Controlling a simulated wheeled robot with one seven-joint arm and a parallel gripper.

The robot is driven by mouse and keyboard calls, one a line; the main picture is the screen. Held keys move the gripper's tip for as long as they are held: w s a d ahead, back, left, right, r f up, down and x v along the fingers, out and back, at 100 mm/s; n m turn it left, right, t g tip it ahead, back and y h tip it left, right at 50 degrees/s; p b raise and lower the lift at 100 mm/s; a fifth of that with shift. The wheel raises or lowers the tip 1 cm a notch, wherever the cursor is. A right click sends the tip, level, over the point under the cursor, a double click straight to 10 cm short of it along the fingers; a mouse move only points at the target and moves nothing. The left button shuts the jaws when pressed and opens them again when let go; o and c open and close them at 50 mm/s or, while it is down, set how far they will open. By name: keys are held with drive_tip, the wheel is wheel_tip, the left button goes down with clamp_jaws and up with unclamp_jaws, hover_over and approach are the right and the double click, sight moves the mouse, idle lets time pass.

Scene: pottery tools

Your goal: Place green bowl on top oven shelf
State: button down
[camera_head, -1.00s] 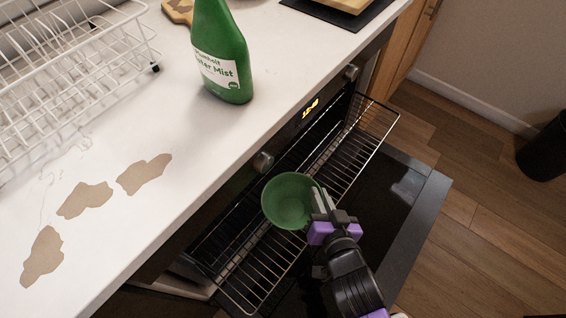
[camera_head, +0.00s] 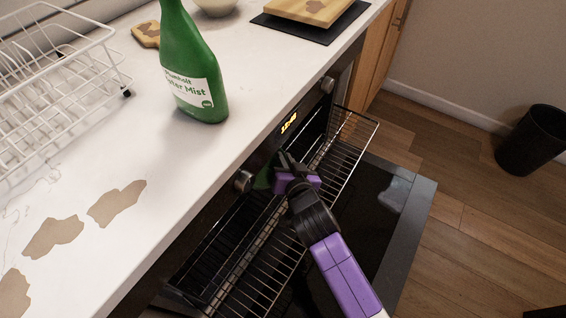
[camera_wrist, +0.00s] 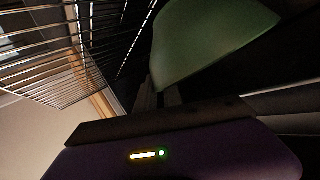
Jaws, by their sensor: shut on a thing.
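The green bowl (camera_head: 264,178) is mostly hidden behind my gripper in the head view; only a dark green sliver shows at the oven opening. In the wrist view the green bowl (camera_wrist: 205,42) fills the upper middle, close to the camera. My gripper (camera_head: 281,165) is shut on the bowl's edge, and its fingers show in the wrist view (camera_wrist: 172,97). The pulled-out top oven shelf (camera_head: 335,165) is a wire rack. The gripper and bowl are at the inner part of this rack, just below the control panel. I cannot tell whether the bowl touches the rack.
The oven door (camera_head: 395,215) is open below the rack. The oven knob (camera_head: 243,181) and countertop edge are close to the gripper. A green spray bottle (camera_head: 197,90), a white dish rack (camera_head: 50,85) and a cutting board (camera_head: 312,10) are on the counter. A black bin (camera_head: 531,142) stands right.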

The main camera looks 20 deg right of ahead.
drive_tip(key=shift+w, duration=0.85)
drive_tip(key=shift+f+b, duration=0.5)
drive_tip(key=shift+f, duration=1.2)
drive_tip(key=shift+f, duration=0.15)
drive_tip(key=c, duration=1.5)
unclamp_jaws()
drive_tip(key=shift+s, duration=0.15)
drive_tip(key=p+v, duration=0.1)
drive_tip(key=v, duration=1)
drive_tip(key=shift+s+r+p, duration=0.3)
drive_tip(key=shift+s, duration=0.05)
